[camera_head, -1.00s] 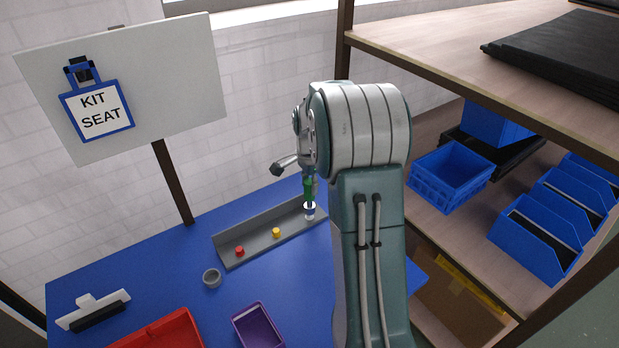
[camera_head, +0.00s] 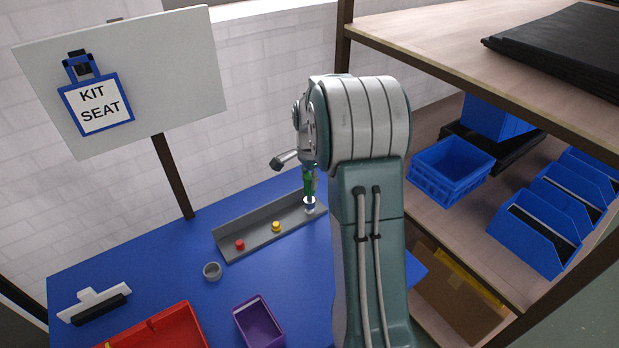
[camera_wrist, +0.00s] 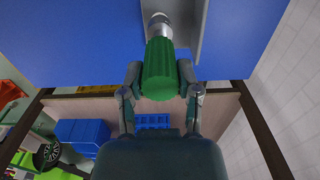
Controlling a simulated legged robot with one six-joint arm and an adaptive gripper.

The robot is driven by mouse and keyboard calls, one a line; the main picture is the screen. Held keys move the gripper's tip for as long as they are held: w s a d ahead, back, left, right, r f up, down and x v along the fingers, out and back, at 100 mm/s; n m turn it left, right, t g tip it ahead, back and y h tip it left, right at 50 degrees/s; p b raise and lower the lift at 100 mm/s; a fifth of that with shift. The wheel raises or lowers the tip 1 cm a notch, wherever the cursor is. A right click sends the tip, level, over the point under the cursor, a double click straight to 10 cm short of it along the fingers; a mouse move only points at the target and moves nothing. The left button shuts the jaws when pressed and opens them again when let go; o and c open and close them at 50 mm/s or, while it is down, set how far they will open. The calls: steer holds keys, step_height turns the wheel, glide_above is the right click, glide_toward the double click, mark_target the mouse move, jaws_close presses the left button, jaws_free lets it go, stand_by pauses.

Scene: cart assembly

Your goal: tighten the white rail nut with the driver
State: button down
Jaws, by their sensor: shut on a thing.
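The grey rail (camera_head: 255,238) lies along the back of the blue table, with a red nut (camera_head: 239,245) and a yellow nut (camera_head: 276,227) on it. The white nut (camera_head: 309,205) is at the rail's right end, below the driver. My gripper (camera_wrist: 160,88) is shut on the green handle of the driver (camera_wrist: 160,66). The driver (camera_head: 309,184) stands roughly upright, its lower end at the white nut. Whether its tip is fully seated cannot be told. In the wrist view the driver's metal end reaches a pale ring (camera_wrist: 159,20) by the rail (camera_wrist: 185,18).
A grey ring (camera_head: 212,271), a purple bin (camera_head: 259,322), a red tray (camera_head: 165,328) and a white-handled brush-like tool (camera_head: 94,305) are on the table. A KIT SEAT sign (camera_head: 130,80) stands behind at left. A shelf with blue bins (camera_head: 452,170) is at right.

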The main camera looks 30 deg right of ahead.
steer(key=shift+f, duration=1)
steer(key=m, duration=0.3)
steer(key=shift+m, duration=0.4)
steer(key=m, duration=1.5)
steer(key=shift+a, duration=0.1)
steer(key=shift+r, duration=2.65)
